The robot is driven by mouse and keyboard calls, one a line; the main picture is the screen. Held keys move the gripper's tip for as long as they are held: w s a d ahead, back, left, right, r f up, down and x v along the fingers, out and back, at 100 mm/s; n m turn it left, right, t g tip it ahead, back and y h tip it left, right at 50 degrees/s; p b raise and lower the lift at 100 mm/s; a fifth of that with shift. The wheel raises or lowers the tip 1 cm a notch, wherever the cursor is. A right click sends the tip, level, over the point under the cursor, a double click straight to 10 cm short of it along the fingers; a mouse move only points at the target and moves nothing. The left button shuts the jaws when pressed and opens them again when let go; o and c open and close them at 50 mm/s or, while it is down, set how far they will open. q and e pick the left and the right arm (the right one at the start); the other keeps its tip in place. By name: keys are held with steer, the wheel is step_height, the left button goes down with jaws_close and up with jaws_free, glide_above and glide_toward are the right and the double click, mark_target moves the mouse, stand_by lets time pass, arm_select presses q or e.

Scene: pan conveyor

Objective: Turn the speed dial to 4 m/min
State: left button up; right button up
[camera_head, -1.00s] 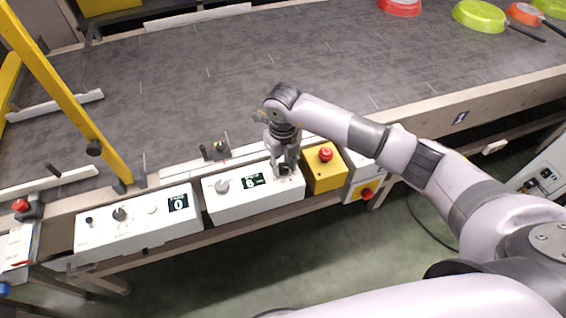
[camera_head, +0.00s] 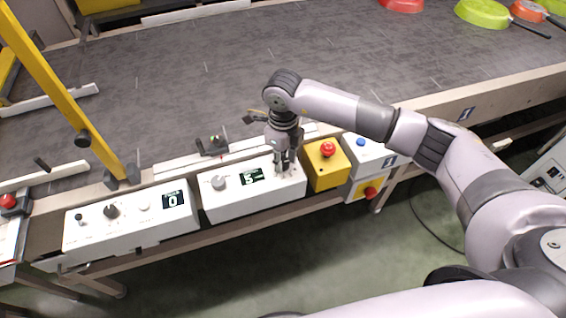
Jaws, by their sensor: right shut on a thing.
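A white control box (camera_head: 250,198) on the conveyor's near side has a display (camera_head: 251,177) that reads 5. My right gripper (camera_head: 285,168) points down at the right end of this box, just right of the display. It is shut on the speed dial there, which its fingers mostly hide. My left gripper is not in view.
A second white box (camera_head: 130,225) to the left has knobs and a display reading 0. Close right of my gripper is a yellow box (camera_head: 326,175) with a red mushroom button (camera_head: 327,150). Pans (camera_head: 482,13) lie at the belt's far right. The dark belt (camera_head: 190,90) is otherwise mostly clear.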

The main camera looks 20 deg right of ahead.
steer(key=shift+w+n+b, duration=0.1)
steer(key=shift+n+b, duration=1)
steer(key=shift+n, duration=0.3)
steer(key=o, duration=1.2)
steer(key=shift+c, duration=0.2)
steer(key=shift+r, duration=0.15)
step_height(320, 180, up, 12)
